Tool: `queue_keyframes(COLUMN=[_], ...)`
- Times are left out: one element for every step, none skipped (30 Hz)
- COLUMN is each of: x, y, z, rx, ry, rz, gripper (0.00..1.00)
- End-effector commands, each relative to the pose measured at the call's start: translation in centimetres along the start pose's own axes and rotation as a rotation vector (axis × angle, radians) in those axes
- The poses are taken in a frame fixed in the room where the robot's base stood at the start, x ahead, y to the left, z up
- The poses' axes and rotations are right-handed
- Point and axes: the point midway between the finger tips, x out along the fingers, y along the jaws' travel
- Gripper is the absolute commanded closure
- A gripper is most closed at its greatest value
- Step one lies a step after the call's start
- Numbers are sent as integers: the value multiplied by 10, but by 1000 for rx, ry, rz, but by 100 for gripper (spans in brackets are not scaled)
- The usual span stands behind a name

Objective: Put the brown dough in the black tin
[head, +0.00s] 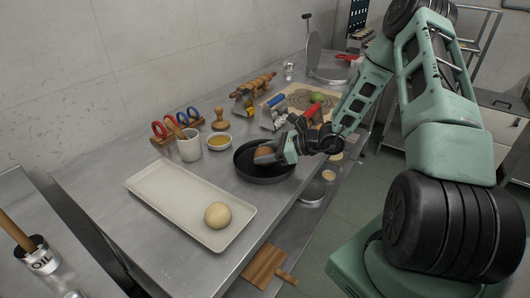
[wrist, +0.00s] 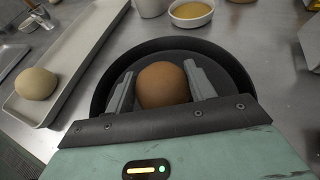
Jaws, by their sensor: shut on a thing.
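The brown dough (wrist: 162,84) is a round ball between the two fingers of my gripper (wrist: 161,88), which is shut on it. In the head view the dough (head: 264,151) shows at the tip of my gripper (head: 270,153), over the black tin (head: 250,176). The tin is a round, low-walled pan on the steel table. In the wrist view the tin's rim (wrist: 104,83) curves around behind the dough and fingers. I cannot tell whether the dough touches the tin's floor.
A long cream tray (head: 165,200) with a pale dough ball (head: 217,215) lies left of the tin. A white cup (head: 189,148), a bowl of yellow liquid (head: 219,141) and a wooden stamp (head: 221,120) stand behind. A patterned mat (head: 293,97) and tools lie farther back.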

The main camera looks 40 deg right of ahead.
Motion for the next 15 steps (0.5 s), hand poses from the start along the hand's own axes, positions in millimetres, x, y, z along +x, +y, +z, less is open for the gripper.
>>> queue_keyframes(x=[1, 1, 1, 1, 1, 1, 1, 1, 1, 2, 2, 3, 3, 2, 2], y=[0, 0, 0, 0, 0, 0, 0, 0, 0, 0, 0, 0, 0, 0, 0], z=[-1, -2, -2, -2, -2, -2, -2, -2, -3, -4, -5, -6, -6, -5, -5], rx=[0, 0, -1, -1, -1, -1, -1, -1, -1, -1, -1, -1, 0, -1, -1], ry=[-1, -1, -1, -1, -1, -1, -1, -1, -1, 0, -1, -1, 0, 0, 0], rz=[0, 0, 0, 0, 0, 0, 0, 0, 0, 0, 0, 0, 0, 0, 0], gripper=[58, 58, 58, 58, 58, 58, 58, 58, 58, 58, 58, 58, 43, 35, 24])
